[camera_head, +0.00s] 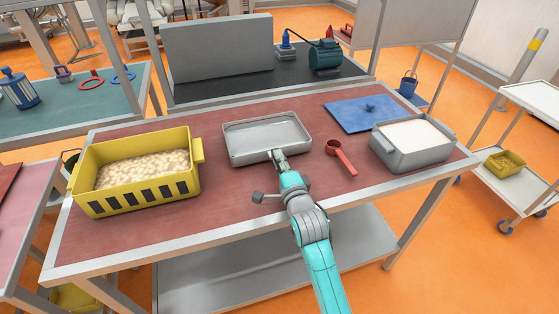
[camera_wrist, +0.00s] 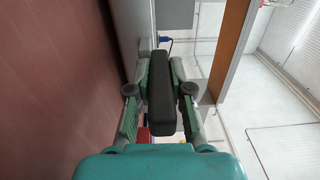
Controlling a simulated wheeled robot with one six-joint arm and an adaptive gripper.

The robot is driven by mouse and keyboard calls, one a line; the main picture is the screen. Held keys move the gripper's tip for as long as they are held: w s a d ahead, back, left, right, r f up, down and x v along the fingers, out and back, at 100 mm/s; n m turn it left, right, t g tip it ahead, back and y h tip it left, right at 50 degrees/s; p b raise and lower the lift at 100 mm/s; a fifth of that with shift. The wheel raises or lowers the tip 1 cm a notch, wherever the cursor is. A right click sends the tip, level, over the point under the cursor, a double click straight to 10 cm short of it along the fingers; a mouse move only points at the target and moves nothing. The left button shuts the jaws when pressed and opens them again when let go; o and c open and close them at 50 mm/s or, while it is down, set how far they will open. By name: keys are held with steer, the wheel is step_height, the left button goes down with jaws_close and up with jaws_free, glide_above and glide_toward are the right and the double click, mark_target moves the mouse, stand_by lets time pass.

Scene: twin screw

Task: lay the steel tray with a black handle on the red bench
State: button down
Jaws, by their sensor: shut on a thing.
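The steel tray (camera_head: 267,139) is a shallow grey rectangular pan, over the middle of the red bench (camera_head: 232,199) in the head view. It looks about level and lies low at the bench top; I cannot tell whether it touches. My gripper (camera_head: 279,157) is at the tray's near side, shut on its handle. In the wrist view the black handle (camera_wrist: 162,105) stands between the two fingers of my gripper (camera_wrist: 160,78). The red bench top (camera_wrist: 60,80) fills the left of that view. In the head view the gripper mostly hides the handle.
A yellow crate (camera_head: 183,187) with pale contents stands left of the tray. To the right lie a red scoop (camera_head: 341,157), a blue mat (camera_head: 350,119) and a grey tub (camera_head: 393,157) with white contents. Bare bench shows in front of the tray.

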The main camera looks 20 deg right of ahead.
steer(key=shift+f, duration=0.45)
stand_by(0.6)
steer(key=c, duration=1)
jaws_free()
steer(key=shift+o, duration=0.2)
steer(key=shift+f, duration=0.1)
steer(key=shift+s, duration=0.1)
steer(key=s, duration=1.1)
steer(key=shift+s, duration=0.4)
steer(key=shift+s+f, duration=0.1)
